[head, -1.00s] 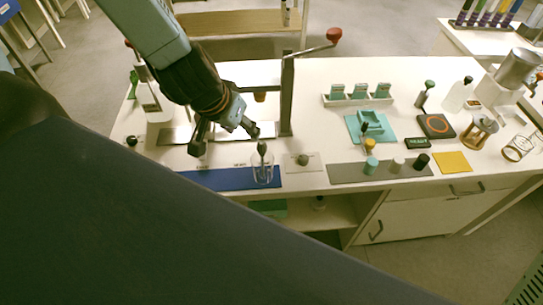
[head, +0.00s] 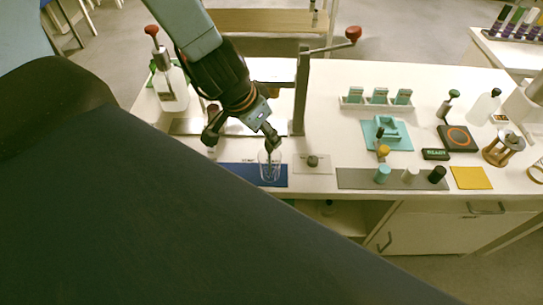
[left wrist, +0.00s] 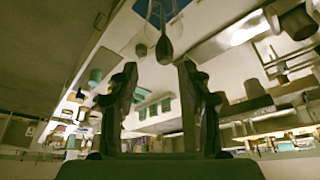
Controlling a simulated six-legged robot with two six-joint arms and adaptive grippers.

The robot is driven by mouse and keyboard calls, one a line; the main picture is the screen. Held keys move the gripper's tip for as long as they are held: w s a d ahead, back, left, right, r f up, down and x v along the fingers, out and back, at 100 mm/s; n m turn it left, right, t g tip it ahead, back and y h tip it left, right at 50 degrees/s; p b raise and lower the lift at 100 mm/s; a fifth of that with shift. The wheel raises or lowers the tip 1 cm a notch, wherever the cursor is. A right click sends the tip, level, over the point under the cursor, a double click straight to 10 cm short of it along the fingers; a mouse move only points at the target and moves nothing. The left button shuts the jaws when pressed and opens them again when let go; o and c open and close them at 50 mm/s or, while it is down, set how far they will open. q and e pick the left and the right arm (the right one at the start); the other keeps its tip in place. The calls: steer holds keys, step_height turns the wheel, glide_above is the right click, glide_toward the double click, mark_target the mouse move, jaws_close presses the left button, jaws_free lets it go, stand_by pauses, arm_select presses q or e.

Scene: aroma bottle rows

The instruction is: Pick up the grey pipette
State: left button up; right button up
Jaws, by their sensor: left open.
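My left gripper (head: 240,139) is open, its two dark fingers spread apart above the front of the table. The right-hand finger overlaps the top of a clear glass (head: 269,174) on a blue mat. The grey pipette's bulb is hard to make out there, mostly hidden by that finger. In the left wrist view the pipette's dark rounded bulb (left wrist: 164,49) and thin stem show beyond the tips of my left gripper (left wrist: 157,72), roughly in line with the gap, nearer the right-hand finger. Nothing is held. My right gripper is not in view.
A metal stand with a red-knobbed arm (head: 353,33) rises just right of my gripper. A small white pad with a dark knob (head: 312,161) lies right of the glass. A grey strip (head: 349,179) with small bottles is farther right. A white red-topped bottle (head: 170,90) stands left.

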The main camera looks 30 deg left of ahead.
mark_target(270, 157)
arm_select(q)
steer(key=f, duration=0.1)
steer(key=b, duration=0.1)
steer(key=f+b, duration=0.1)
steer(key=shift+w+a+f, duration=0.3)
steer(key=shift+w+a, duration=0.05)
steer(key=shift+w, duration=0.05)
steer(key=shift+w+d+f+b, duration=0.2)
steer(key=shift+w+f+b, duration=0.1)
steer(key=shift+f+b, duration=0.25)
steer(key=shift+w+d+f+b, duration=0.2)
steer(key=shift+w+f+b, duration=0.05)
steer(key=shift+f+b, duration=0.3)
steer(key=shift+w+f+b, duration=0.15)
steer(key=shift+f+b, duration=0.1)
steer(key=shift+b, duration=0.1)
steer(key=shift+a+f, duration=0.2)
steer(key=shift+r, duration=0.1)
